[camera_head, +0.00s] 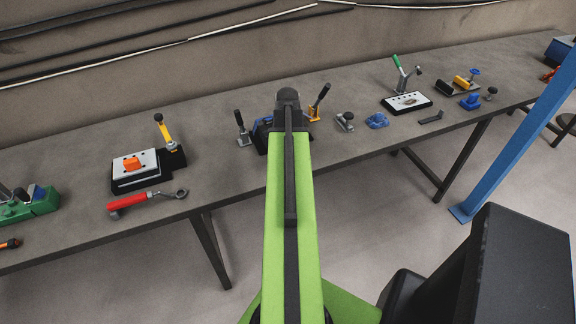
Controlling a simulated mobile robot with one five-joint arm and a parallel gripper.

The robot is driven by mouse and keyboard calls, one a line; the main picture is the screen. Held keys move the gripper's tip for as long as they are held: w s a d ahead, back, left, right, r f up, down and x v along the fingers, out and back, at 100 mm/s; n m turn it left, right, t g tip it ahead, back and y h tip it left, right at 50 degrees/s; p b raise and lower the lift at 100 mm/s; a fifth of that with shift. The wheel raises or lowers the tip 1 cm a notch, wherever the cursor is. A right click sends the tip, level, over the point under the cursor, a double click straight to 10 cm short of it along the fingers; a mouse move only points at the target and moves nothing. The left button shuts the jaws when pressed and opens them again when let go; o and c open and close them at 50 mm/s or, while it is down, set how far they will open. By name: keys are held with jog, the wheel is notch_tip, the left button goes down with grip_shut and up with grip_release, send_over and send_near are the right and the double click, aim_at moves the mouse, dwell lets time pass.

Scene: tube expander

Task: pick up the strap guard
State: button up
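I cannot tell for sure which of the small parts on the workbench (352,150) is the strap guard. A flat dark grey piece (431,118) lies on the right part of the bench, near its front edge, and a small blue part (377,121) lies left of it. My green arm reaches forward over the bench's front edge, ending in a dark joint. My gripper is hidden behind or below this arm end, so its fingers do not show.
A clamp fixture with an orange block (132,164) and a red-handled tool (127,203) are on the left. A white-topped fixture with a green handle (406,103) stands on the right. A black and blue device (262,131) is partly behind my arm. A blue post (520,135) rises at right.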

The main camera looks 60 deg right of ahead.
jog(key=shift+r, duration=0.15)
grip_shut()
